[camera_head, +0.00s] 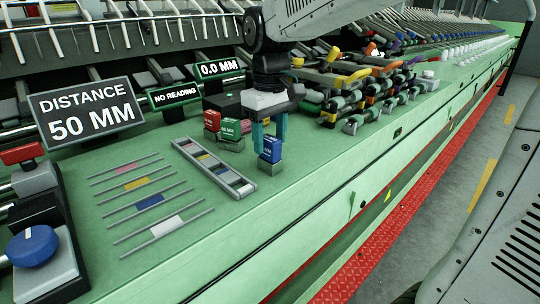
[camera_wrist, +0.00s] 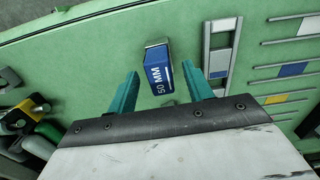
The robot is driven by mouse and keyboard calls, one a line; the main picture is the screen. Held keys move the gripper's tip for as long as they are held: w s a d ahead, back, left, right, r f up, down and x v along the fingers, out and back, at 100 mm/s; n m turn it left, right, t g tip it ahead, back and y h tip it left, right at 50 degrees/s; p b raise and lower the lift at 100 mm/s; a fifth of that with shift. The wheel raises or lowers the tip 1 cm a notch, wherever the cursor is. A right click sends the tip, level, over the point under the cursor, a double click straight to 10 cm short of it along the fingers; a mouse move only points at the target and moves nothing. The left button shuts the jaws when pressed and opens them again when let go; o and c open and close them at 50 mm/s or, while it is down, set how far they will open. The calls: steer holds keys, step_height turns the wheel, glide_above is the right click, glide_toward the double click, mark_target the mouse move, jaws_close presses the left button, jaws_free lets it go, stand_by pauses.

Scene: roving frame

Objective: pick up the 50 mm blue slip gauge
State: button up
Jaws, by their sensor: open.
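The blue slip gauge (camera_head: 270,149), marked 50 MM in the wrist view (camera_wrist: 157,76), stands on a small grey block (camera_head: 269,167) near the front edge of the green bench. My gripper (camera_head: 268,138) is above it with its teal fingers open. In the wrist view the fingers (camera_wrist: 161,80) stand on either side of the gauge, with a gap on each side. A red gauge (camera_head: 212,120) and a green gauge (camera_head: 231,129) stand on blocks behind and to the left. A sign reading "DISTANCE 50 MM" (camera_head: 87,112) stands at the left.
A grey slotted rail (camera_head: 215,168) lies left of the blue gauge. Thin rods with coloured pieces (camera_head: 150,203) lie further left. A blue knob (camera_head: 33,246) is at the lower left. Several coloured clamp-like parts (camera_head: 345,105) stand at the right. A "NO READING" display (camera_head: 173,95) is behind.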

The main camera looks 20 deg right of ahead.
steer(key=shift+f, duration=0.85)
jaws_close()
steer(key=shift+r, duration=0.1)
